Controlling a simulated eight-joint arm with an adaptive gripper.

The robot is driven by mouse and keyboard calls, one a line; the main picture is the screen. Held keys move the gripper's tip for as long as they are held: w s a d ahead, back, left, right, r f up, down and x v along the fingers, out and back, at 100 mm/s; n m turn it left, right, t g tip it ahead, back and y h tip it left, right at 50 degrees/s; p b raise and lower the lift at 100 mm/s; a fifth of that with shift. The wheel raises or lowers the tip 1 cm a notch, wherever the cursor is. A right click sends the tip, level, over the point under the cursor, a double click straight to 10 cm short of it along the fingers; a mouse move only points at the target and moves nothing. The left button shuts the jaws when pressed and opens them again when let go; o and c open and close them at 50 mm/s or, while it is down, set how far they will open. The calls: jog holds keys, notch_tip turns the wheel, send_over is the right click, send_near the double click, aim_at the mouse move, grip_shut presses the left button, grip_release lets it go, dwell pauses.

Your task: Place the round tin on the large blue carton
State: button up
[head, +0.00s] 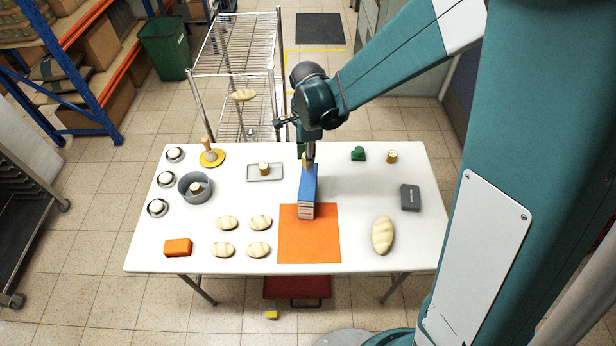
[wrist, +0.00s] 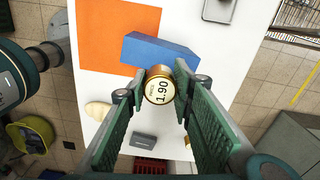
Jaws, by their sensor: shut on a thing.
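My gripper (head: 309,158) hangs over the middle of the white table, at the far end of the large blue carton (head: 308,184). In the wrist view my gripper (wrist: 160,88) has its two fingers on either side of the round tin (wrist: 158,90), gold-sided with a pale "1.90" label facing the camera. It is shut on this tin. In the wrist view the blue carton (wrist: 158,50) lies just beyond the tin, partly overlapped by it. I cannot tell whether the tin touches the carton. In the head view the tin is mostly hidden by my gripper.
The carton's near end is by an orange mat (head: 309,245). Several bread rolls (head: 228,223), a loaf (head: 382,236) and a dark grey box (head: 410,198) lie around.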

send_over(308, 181)
jog(key=shift+f, duration=2.4)
jog(key=shift+f, duration=0.15)
jog(key=shift+f, duration=1.95)
jog(key=shift+f+b, duration=0.1)
jog(key=shift+b, duration=0.2)
jog(key=o, duration=0.9)
jog(key=shift+s+r+p, duration=0.1)
jog(key=shift+r+p, duration=0.3)
jog(key=shift+r, duration=5.7)
